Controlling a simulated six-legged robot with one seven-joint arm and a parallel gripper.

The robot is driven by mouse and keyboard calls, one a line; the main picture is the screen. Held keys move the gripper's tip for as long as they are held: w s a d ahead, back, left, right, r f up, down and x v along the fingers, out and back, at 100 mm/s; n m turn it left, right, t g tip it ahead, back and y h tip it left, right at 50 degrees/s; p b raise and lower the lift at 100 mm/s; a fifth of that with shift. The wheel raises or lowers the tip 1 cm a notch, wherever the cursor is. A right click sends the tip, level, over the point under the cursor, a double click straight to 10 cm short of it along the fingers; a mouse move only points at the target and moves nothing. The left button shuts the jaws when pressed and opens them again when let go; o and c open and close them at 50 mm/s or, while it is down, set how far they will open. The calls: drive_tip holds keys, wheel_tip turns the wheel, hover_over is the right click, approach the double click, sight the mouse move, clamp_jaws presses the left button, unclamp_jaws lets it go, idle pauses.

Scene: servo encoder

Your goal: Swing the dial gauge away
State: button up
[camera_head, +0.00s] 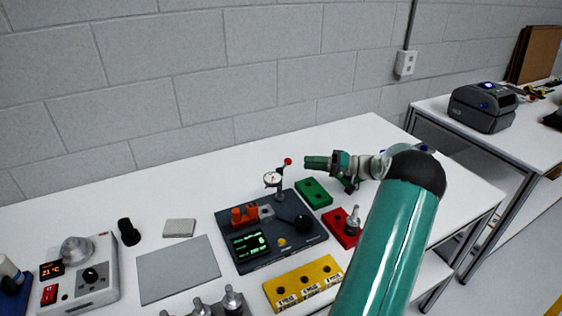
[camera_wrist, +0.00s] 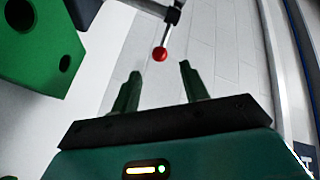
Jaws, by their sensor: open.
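The dial gauge (camera_head: 272,179) has a round white face and stands on a post at the back of a dark instrument box (camera_head: 263,262). A thin rod with a red ball tip (camera_head: 287,161) sticks up and to the right from the gauge's post. My gripper (camera_head: 306,164) is to the right of the red ball, pointing left, with a small gap between them. In the wrist view, the red ball (camera_wrist: 160,54) hangs beyond and between the two fingertips of my gripper (camera_wrist: 158,75). The fingers are apart and empty. The gauge's face is not visible in the wrist view.
A green block with holes (camera_head: 313,194) lies just below my gripper and looms at upper left in the wrist view. A red block (camera_head: 342,228) with a metal part and a yellow block (camera_head: 303,284) stand nearer. A grey mat (camera_head: 178,270) lies left. The table's back is clear.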

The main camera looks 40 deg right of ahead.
sight(278, 173)
drive_tip(key=x, duration=0.9)
drive_tip(key=shift+w+a, duration=0.25)
drive_tip(key=shift+a, duration=0.05)
clamp_jaws()
